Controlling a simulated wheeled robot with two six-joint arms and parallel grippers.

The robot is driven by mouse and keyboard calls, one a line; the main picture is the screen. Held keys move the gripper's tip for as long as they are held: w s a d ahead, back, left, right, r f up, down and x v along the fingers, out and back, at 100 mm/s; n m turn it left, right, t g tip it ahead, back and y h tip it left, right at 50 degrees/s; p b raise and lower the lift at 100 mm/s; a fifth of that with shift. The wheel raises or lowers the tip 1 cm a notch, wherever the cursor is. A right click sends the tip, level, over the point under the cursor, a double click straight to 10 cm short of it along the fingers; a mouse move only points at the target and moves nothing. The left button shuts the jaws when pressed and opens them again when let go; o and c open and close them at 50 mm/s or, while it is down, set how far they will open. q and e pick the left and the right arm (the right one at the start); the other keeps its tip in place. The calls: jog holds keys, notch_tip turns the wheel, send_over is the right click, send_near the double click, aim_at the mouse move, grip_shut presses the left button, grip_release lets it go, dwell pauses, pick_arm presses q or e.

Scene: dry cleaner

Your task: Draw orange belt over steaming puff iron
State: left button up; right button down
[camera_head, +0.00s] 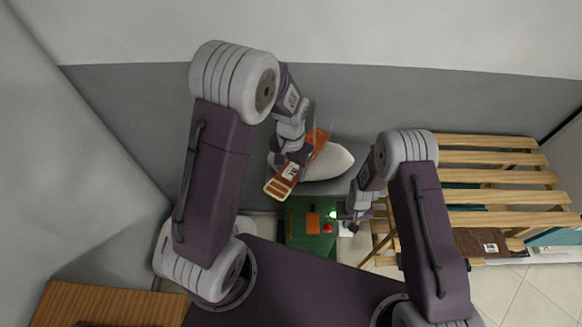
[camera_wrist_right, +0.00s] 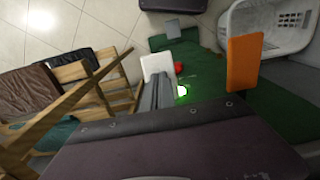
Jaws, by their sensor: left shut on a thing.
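The orange belt (camera_head: 278,188) is a flat strip with a pale label, slanting from lower left to upper right in the head view. My left gripper (camera_head: 297,158) is shut on it near the middle. The puff iron (camera_head: 333,163) is a white, rounded egg-like form behind and right of the belt. The belt's upper end overlaps it in the picture; I cannot tell whether they touch. Thin pale wisps show above it. My right gripper (camera_head: 350,212) is lower right, away from the belt. Its grey fingers show in the right wrist view (camera_wrist_right: 155,92), but their gap is unclear.
A green surface (camera_head: 300,240) below holds a small orange piece (camera_head: 313,222), a red item (camera_head: 327,228) and a glowing green light (camera_head: 333,214). A slatted wooden rack (camera_head: 490,178) stands right. A white basket (camera_wrist_right: 286,38) shows in the right wrist view.

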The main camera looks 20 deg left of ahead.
aim_at(285, 179)
pick_arm(q)
jog(key=shift+f, duration=0.5)
dwell(0.3)
jog(key=shift+s, duration=0.1)
jog(key=shift+s+a, duration=0.2)
jog(key=shift+s, duration=0.55)
jog(key=shift+s+a, duration=0.2)
jog(key=shift+s, duration=0.55)
jog(key=shift+w, duration=0.15)
jog(key=shift+w+d, duration=0.25)
jog(key=shift+w, duration=0.7)
jog(key=shift+w+d, duration=0.25)
jog(key=shift+w, duration=0.75)
jog(key=shift+w+d, duration=0.25)
jog(key=shift+w, duration=0.7)
jog(key=shift+s+a+f, duration=0.1)
jog(key=shift+s+a, duration=0.15)
jog(key=shift+s, duration=0.75)
jog(key=shift+s+a, duration=0.2)
jog(key=shift+s, duration=0.85)
jog(key=shift+s+a+f, duration=0.1)
jog(key=shift+s+a, duration=0.15)
jog(key=shift+s, duration=0.75)
jog(key=shift+w+r, duration=0.1)
jog(key=shift+r, duration=2.5)
